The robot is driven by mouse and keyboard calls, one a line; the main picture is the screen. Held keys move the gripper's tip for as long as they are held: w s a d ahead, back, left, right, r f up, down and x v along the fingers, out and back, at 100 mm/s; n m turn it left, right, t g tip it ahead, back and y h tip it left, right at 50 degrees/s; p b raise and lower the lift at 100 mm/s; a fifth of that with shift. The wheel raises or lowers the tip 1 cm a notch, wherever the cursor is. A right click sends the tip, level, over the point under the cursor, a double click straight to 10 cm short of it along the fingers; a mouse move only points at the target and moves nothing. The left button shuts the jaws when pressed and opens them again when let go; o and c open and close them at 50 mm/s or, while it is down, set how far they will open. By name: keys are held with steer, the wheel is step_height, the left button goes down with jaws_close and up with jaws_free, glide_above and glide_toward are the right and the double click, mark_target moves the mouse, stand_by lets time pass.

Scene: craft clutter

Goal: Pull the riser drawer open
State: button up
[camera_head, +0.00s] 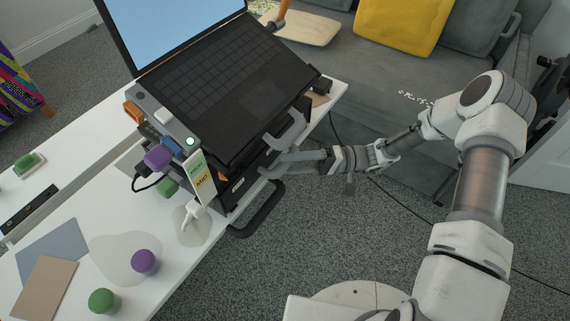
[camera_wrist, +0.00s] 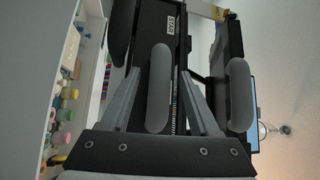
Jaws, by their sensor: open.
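The black riser (camera_head: 228,196) stands on the white desk with the laptop (camera_head: 225,85) on top. Bar handles stick out from its front: a light grey upper one (camera_head: 287,130) and a black lower one (camera_head: 262,212). In the wrist view a grey middle handle (camera_wrist: 157,90) lies between my fingers, with another grey handle (camera_wrist: 238,95) to the right and a dark one (camera_wrist: 120,30) at upper left. My gripper (camera_head: 274,164) is open at the riser front, its fingers on either side of the middle handle. Whether they touch it, I cannot tell. The drawer front there is mostly hidden in the head view.
A purple pot (camera_head: 145,262) and a green pot (camera_head: 103,301) stand on the desk near a brown card (camera_head: 45,288). A grey sofa (camera_head: 350,75) is behind.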

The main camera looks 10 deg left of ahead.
steer(key=shift+s+a+r, duration=0.1)
steer(key=shift+s+a, duration=0.15)
steer(key=shift+a, duration=0.3)
jaws_close()
stand_by(1.1)
